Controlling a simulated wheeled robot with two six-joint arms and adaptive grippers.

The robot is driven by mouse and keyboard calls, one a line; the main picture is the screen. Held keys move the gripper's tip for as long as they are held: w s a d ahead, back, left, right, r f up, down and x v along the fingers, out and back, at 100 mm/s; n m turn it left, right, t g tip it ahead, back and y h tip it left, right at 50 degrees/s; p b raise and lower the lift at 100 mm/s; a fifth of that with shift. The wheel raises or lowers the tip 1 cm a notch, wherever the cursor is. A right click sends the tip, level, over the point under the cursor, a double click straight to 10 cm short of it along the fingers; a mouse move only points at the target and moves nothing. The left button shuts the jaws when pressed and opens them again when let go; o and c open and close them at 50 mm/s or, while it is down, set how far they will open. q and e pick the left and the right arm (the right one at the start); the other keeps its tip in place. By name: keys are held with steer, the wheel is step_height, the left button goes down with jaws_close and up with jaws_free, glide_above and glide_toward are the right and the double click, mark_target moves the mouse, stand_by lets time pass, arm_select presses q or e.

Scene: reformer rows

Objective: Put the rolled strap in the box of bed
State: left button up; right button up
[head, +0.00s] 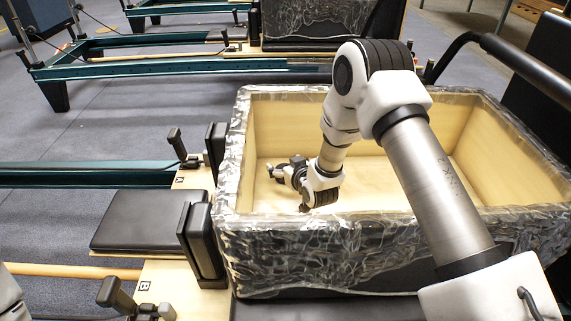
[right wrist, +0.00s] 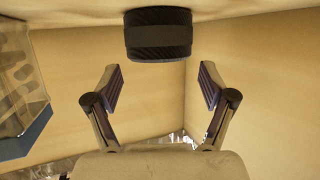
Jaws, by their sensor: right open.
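The rolled strap (right wrist: 158,34), a short dark cylinder with a lighter band, shows in the right wrist view against pale wood, just beyond my right fingertips and apart from them. My right gripper (right wrist: 160,82) is open and empty, with a finger either side below the strap. In the head view my right arm reaches down into the pale wooden box (head: 505,217) with a marbled rim, and the right gripper (head: 276,171) is low inside at its left end. I cannot clearly pick out the strap there. My left gripper is not in view.
A black padded block (head: 140,221) and upright black shoulder rests (head: 203,240) stand left of the box. Green reformer rails (head: 85,174) run to the left. A black curved bar (head: 455,55) rises at the back right. The box interior right of my arm looks clear.

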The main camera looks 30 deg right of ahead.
steer(key=shift+s+r+p, duration=0.3)
steer(key=shift+r+p, duration=0.05)
steer(key=shift+p, duration=0.2)
steer(key=p+v, duration=0.1)
steer(key=v, duration=0.6)
steer(key=shift+r+p, duration=0.1)
steer(key=shift+p, duration=0.25)
steer(key=shift+w, duration=0.1)
